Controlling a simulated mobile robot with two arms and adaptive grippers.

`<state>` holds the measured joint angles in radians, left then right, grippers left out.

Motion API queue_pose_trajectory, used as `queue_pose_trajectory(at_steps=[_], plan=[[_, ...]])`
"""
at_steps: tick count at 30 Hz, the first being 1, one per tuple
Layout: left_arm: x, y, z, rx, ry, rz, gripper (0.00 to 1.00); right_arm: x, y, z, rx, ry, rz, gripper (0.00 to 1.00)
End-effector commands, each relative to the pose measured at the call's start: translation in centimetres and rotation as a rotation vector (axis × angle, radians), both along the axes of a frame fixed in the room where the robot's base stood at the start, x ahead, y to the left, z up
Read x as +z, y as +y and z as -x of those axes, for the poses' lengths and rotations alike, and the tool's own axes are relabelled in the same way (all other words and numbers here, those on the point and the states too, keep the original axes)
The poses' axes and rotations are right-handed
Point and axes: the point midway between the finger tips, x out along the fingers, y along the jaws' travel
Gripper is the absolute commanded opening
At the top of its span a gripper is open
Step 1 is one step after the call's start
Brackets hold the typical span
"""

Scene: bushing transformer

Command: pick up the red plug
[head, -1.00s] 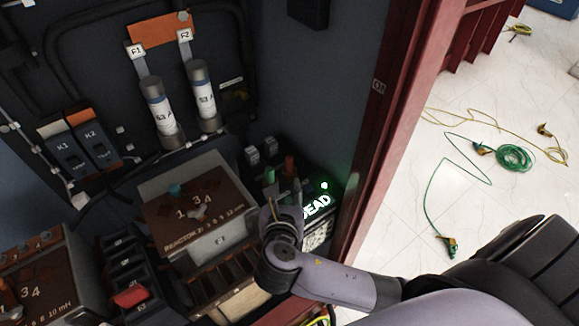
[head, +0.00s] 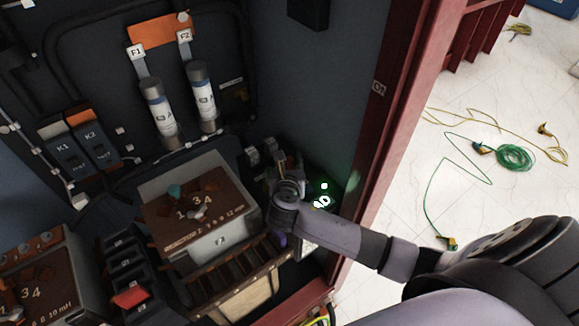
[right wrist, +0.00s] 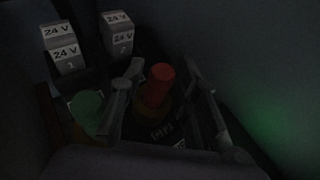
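The red plug (right wrist: 158,86) stands upright in the right wrist view, its round red top facing me and a darker yellowish part below it. In the head view my right gripper and wrist hide it. My right gripper (head: 282,168) reaches down into the cabinet corner. In the right wrist view its two fingers stand apart on either side of the red plug, with dark gaps showing; it is open and I see no grip on the plug. A green plug (right wrist: 87,108) sits to the left, outside the left finger. My left gripper is not in view.
Labelled 24 V blocks (right wrist: 64,52) stand behind the plugs. In the head view, a reactor box (head: 195,205) lies to the left and a lit green display (head: 322,202) beside my wrist. The red cabinet frame (head: 385,140) bounds the right; cables (head: 515,156) lie on the floor.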

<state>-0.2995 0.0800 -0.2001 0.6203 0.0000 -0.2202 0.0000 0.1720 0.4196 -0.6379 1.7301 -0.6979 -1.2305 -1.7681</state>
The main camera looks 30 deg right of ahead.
Motion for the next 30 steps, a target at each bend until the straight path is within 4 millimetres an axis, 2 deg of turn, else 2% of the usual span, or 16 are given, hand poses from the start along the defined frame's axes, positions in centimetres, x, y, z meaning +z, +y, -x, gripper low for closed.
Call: queue_pose_trajectory(at_steps=[8, 21, 30], plan=[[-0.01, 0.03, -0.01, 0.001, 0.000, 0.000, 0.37, -0.18, -0.13, -0.30, 0.001, 0.000, -0.002, 0.29], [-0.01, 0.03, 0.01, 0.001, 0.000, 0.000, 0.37, -0.19, -0.12, -0.27, 0.001, 0.000, -0.002, 0.00], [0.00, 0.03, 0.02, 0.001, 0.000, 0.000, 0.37, -0.17, -0.12, -0.28, 0.001, 0.000, -0.002, 0.00]])
